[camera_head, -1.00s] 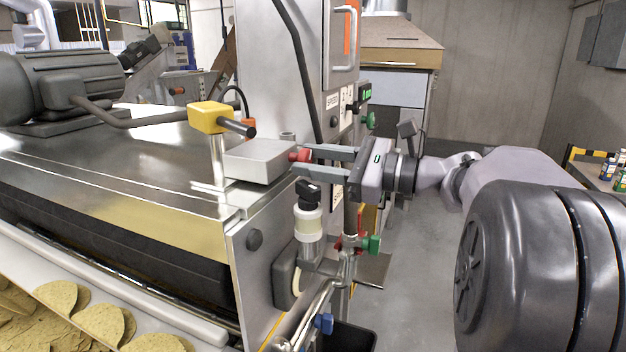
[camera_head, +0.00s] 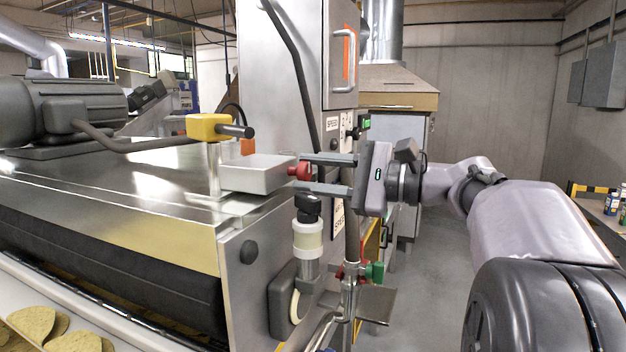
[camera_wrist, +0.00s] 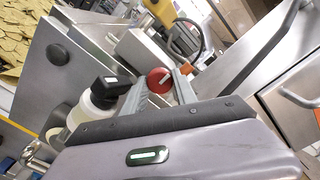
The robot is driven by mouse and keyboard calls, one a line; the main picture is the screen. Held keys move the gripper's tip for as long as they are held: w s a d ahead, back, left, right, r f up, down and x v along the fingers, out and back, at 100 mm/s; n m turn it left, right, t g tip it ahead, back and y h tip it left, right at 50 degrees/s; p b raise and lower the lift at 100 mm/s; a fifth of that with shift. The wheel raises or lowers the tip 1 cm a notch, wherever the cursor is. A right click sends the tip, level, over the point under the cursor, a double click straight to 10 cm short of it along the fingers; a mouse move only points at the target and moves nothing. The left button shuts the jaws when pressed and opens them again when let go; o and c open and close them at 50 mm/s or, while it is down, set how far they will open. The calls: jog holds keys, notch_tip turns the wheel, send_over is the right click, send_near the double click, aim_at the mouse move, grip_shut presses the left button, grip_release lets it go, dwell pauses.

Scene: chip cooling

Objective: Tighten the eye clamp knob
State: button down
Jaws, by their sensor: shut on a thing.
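A round red knob (camera_head: 299,171) sticks out from the right end of a grey metal box (camera_head: 258,176). My gripper (camera_head: 303,173) reaches in from the right with its two fingers around the knob, one above and one below, and is shut on it. In the wrist view the red knob (camera_wrist: 159,80) sits between the fingertips, its face with a pale pointer line turned to the camera. A yellow sensor head (camera_head: 209,127) with a black handle stands on a metal post by the box. Where the fingers touch the knob is partly hidden.
A black-topped cream valve (camera_head: 308,232) stands just below my gripper. A green handle (camera_head: 374,271) is lower down. A tall steel cabinet (camera_head: 290,80) with a hanging black cable is behind. Open floor (camera_head: 420,290) lies to the right.

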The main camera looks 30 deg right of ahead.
dwell(0.4)
jog(key=c, duration=1)
grip_release()
jog(key=shift+o, duration=0.2)
jog(key=shift+f, duration=0.1)
